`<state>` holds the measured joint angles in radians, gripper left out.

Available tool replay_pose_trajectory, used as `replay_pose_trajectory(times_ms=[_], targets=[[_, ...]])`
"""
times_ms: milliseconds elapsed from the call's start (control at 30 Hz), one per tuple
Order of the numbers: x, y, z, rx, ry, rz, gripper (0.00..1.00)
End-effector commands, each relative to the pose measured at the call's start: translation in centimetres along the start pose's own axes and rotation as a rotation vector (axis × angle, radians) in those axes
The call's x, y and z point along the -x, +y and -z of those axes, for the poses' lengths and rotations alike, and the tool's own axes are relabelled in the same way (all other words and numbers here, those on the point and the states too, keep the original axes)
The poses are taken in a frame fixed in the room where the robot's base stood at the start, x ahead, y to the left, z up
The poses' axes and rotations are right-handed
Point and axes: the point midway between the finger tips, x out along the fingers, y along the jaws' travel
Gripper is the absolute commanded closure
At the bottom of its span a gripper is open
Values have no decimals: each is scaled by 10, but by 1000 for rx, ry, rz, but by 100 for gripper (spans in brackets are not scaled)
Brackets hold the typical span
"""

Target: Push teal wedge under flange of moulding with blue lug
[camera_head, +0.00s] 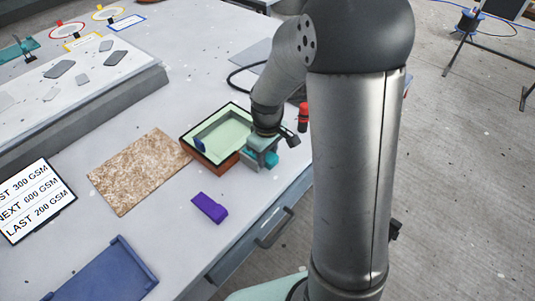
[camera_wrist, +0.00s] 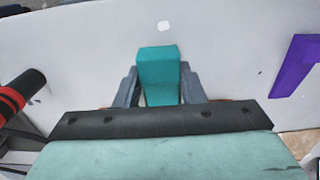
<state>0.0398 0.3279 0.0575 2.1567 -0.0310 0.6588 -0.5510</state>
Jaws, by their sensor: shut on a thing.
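The moulding (camera_head: 222,131) is pale green with a dark rim and sits on a reddish-brown mould block. A small blue lug (camera_head: 199,146) shows at its left end. My gripper (camera_head: 262,157) is low over the table at the moulding's right end, shut on the teal wedge (camera_head: 270,160). In the wrist view the teal wedge (camera_wrist: 158,68) stands out beyond the two grey fingers. The arm and gripper hide the moulding's right corner, so I cannot tell whether the wedge touches the flange.
A purple wedge (camera_head: 210,208) lies on the table in front. A speckled brown mat (camera_head: 138,172) is left of the moulding, with a blue tray (camera_head: 105,272) nearer. A red and black object (camera_head: 303,117) stands behind my gripper. The table's right edge is close to my gripper.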

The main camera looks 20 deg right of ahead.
Motion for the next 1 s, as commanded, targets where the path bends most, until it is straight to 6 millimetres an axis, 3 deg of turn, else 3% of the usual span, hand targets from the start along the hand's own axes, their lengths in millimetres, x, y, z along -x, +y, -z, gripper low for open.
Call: replay_pose_trajectory(times_ms=[1000], targets=[[0,0,7,2,10,-3,86]])
